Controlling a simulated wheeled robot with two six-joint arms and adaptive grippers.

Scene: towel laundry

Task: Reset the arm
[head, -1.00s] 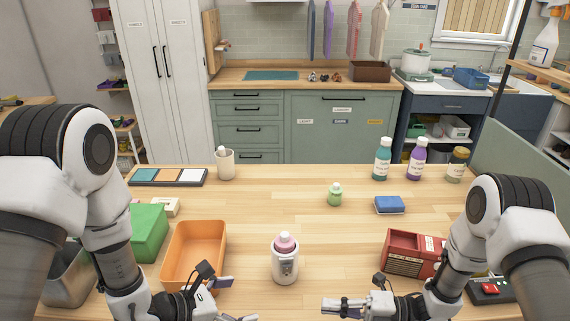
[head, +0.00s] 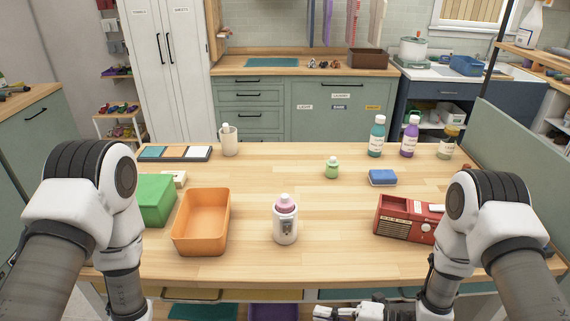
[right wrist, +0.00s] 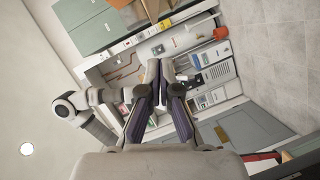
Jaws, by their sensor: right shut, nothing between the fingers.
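My right gripper (head: 322,313) is at the bottom edge of the head view, in front of and below the table's front edge. Its fingers also show in the right wrist view (right wrist: 158,68), shut with nothing between them. My left arm (head: 122,270) hangs at the left of the head view, and its gripper is out of frame below. Both arms are apart from the things on the table.
The wooden table (head: 350,225) carries an orange bin (head: 203,250), a white bottle with a pink cap (head: 286,222), a green box (head: 155,200), a red radio-like box (head: 395,218), a blue sponge (head: 382,178) and several bottles. The table's middle is mostly clear.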

